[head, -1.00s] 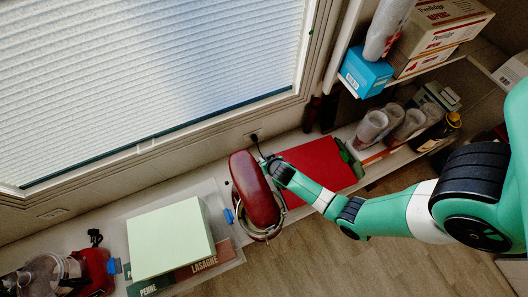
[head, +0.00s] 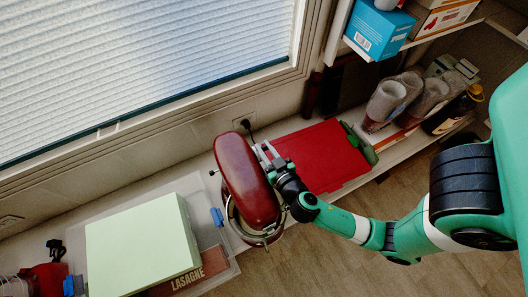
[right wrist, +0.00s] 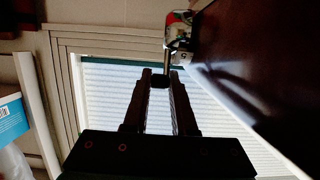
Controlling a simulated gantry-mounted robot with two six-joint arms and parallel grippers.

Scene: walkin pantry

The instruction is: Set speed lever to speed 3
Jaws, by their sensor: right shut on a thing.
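The dark red stand mixer (head: 245,175) stands on the counter with its metal bowl (head: 240,222) under the head's near end. My right gripper (head: 267,154) is at the mixer's right side, close to its far end. In the right wrist view the mixer body (right wrist: 265,70) fills the right side, dark and glossy. There my right gripper (right wrist: 160,82) is shut on the black knob of the speed lever (right wrist: 159,81), beside a metal part on the mixer. The lever's setting cannot be read. My left gripper is not in view.
A red board (head: 318,155) lies right of the mixer. A pale green box (head: 140,243) and a lasagne box (head: 200,275) lie to its left. A window is behind.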

